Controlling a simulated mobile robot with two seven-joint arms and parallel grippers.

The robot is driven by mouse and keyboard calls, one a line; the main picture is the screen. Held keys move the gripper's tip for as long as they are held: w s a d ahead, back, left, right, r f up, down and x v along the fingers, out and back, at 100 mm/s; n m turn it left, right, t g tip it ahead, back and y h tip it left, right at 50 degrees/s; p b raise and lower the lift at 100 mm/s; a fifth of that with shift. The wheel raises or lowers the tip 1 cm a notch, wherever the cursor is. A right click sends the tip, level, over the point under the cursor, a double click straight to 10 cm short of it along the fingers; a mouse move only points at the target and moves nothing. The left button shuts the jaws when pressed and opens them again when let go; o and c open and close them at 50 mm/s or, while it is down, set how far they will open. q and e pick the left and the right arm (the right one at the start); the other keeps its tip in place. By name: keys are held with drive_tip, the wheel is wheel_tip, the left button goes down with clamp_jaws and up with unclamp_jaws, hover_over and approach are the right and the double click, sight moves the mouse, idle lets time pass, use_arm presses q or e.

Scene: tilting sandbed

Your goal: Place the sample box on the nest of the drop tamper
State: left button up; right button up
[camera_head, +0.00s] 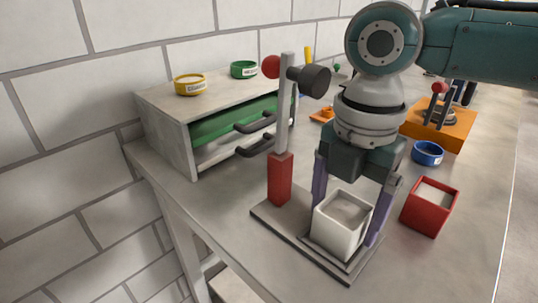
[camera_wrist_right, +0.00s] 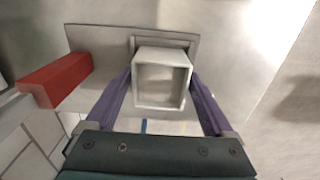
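The sample box (camera_head: 336,235), a white open-topped square box with grey fill, is at the nest (camera_head: 350,266) on the base plate of the drop tamper (camera_head: 281,178). It looks upright; whether its underside touches the nest is hard to tell. My right gripper (camera_head: 347,219) points down over it, with a purple finger against each of two opposite sides. In the right wrist view the box (camera_wrist_right: 162,104) sits between the fingertips, with no clear gap. The tamper has a red-based post and a dark weight (camera_head: 313,80). My left gripper is not in view.
A red box (camera_head: 430,207) with pale fill stands close right of my gripper. A blue bowl (camera_head: 428,153) and an orange stand (camera_head: 452,133) are behind it. A drawer cabinet (camera_head: 178,136) carrying yellow and green bowls stands at left. The table's front edge is near the tamper.

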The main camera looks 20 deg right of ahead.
drive_tip(key=shift+r, duration=0.1)
wheel_tip(320, 180, up, 12)
drive_tip(key=p, duration=0.1)
idle(0.4)
